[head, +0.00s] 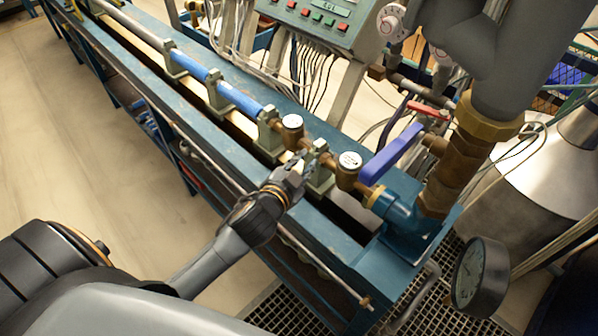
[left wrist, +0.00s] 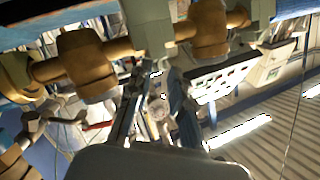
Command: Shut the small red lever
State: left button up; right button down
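The small red lever (head: 428,111) sits on a thin valve at the right of the bench, behind the larger blue lever (head: 392,153). A small red piece (left wrist: 97,126) at the left of the left wrist view may be the same lever. My left gripper (head: 311,154) is at the brass pipe between two round meters, well to the left of the red lever. In the left wrist view its two fingers (left wrist: 155,75) stand apart, with their tips close to the pipe and a grey-green support. I cannot tell whether they touch it. My right gripper is not in view.
Two brass meters (head: 292,122) (head: 349,160) flank my left gripper. A thick grey pipe with a brass fitting (head: 458,160) stands right of the levers. A pressure gauge (head: 480,277) is at lower right. A control panel (head: 318,22) and loose cables are behind the bench.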

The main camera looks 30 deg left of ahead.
aim_at(422, 113)
pick_arm(q)
jog(key=shift+s+a+f+n+g+y, duration=0.2)
jog(key=shift+s+f+n+g+y, duration=0.3)
jog(key=shift+s+f, duration=0.5)
jog(key=shift+w+f, duration=0.1)
jog(key=shift+w, duration=0.1)
jog(key=shift+c, duration=0.2)
grip_shut()
jog(key=w+d+r+m+t+h+b, duration=0.1)
jog(key=w+r+m+t+h, duration=0.2)
jog(key=r, duration=0.5)
jog(key=w+d+r+m+t+h+b, duration=0.1)
jog(key=d+r+m+t+h+b, duration=0.2)
jog(key=r, duration=0.5)
jog(key=s+d+r+m+g+h, duration=0.1)
jog(key=d+r+m+g+h, duration=0.2)
jog(key=m+h, duration=0.65)
jog(key=shift+w+d+f+m+g+y+p, duration=0.15)
jog(key=shift+w+d+f+m+g, duration=0.65)
jog(key=shift+w+d+m, duration=0.7)
jog(key=shift+w+d+f+m+g+y+p, duration=0.15)
jog(key=shift+w+d+f+m+g, duration=0.65)
jog(key=shift+w+d, duration=1.25)
jog(key=shift+w+d+f+m+g+y+p, duration=0.15)
jog(key=shift+w+d+f+m+g, duration=0.5)
jog(key=shift+w+d+m+g, duration=0.8)
